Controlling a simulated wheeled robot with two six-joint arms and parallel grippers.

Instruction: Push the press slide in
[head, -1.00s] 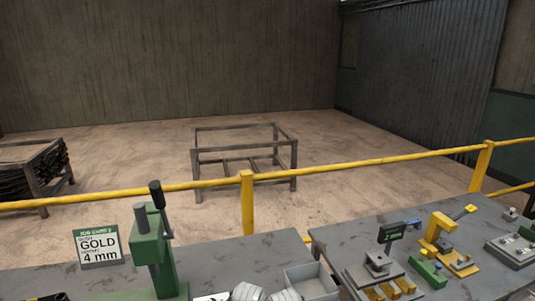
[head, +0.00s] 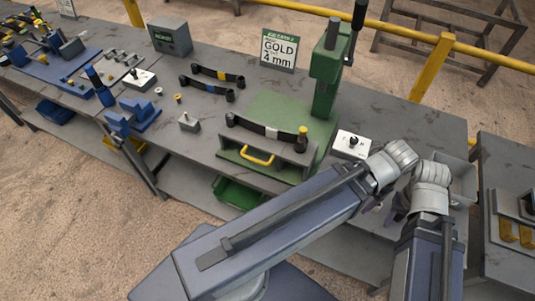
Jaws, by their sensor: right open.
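The green press (head: 325,70) stands at the back of the bench with a dark lever on top. Its slide (head: 282,153), a grey plate with a yellow handle (head: 257,155), sticks out at the front of the green base. A dark strip with a pale band (head: 270,131) lies across the slide, and a small dark knob with a brass-coloured part stands at its right end. My right gripper (head: 398,206) is to the right of the slide, apart from it, partly hidden by my own arm; it is open. My left gripper is not in view.
A white block (head: 351,145) and a grey bin (head: 452,170) are to the right. A green bin (head: 236,193) sits below.

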